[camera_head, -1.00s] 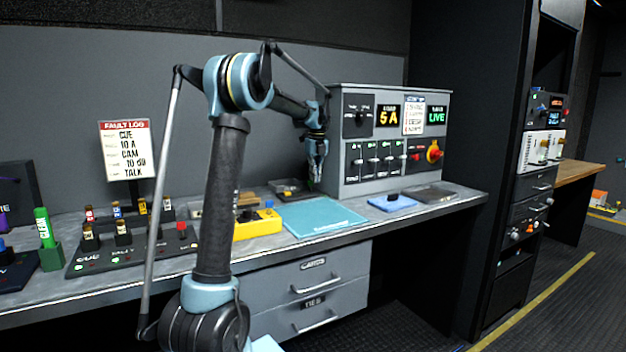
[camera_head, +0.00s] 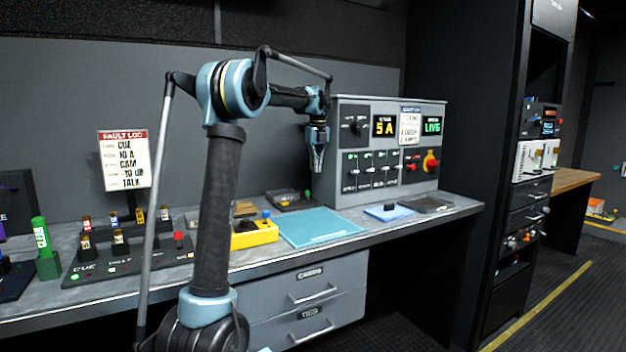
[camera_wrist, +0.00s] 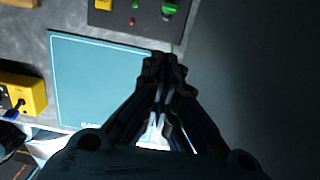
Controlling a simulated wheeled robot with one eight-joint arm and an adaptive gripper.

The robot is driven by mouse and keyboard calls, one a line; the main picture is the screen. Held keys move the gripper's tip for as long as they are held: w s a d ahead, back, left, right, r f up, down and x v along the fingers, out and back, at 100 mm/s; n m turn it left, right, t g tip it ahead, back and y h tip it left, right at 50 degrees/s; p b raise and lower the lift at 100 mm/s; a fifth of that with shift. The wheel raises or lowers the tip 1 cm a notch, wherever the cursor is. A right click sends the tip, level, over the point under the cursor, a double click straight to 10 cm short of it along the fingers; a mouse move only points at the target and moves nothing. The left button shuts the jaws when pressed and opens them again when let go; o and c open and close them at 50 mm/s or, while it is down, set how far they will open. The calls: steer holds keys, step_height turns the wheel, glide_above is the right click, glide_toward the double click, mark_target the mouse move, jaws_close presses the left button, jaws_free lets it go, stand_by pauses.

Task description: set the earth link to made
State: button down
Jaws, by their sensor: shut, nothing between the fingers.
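A dark low unit (camera_head: 290,200) sits at the back of the bench, left of the grey panel cabinet. In the wrist view this unit (camera_wrist: 138,20) shows a yellow block (camera_wrist: 103,4), a red dot and a green part (camera_wrist: 168,9). The green part may be the earth link, but no label is readable and its position cannot be told. My gripper (camera_head: 317,170) points down above the bench, close in front of the cabinet's left side. In the wrist view my gripper (camera_wrist: 163,62) is shut and empty, its tips appearing just below the green part.
A blue-green mat (camera_head: 320,228) lies clear on the bench. A yellow box (camera_head: 254,233) stands left of it. The grey cabinet (camera_head: 345,195) with switches and a red knob rises at right. A blue pad (camera_head: 380,213) lies before it.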

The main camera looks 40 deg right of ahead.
step_height(320, 180, up, 2)
steer(key=shift+w+r, duration=0.1)
steer(key=shift+r, duration=0.1)
stand_by(0.6)
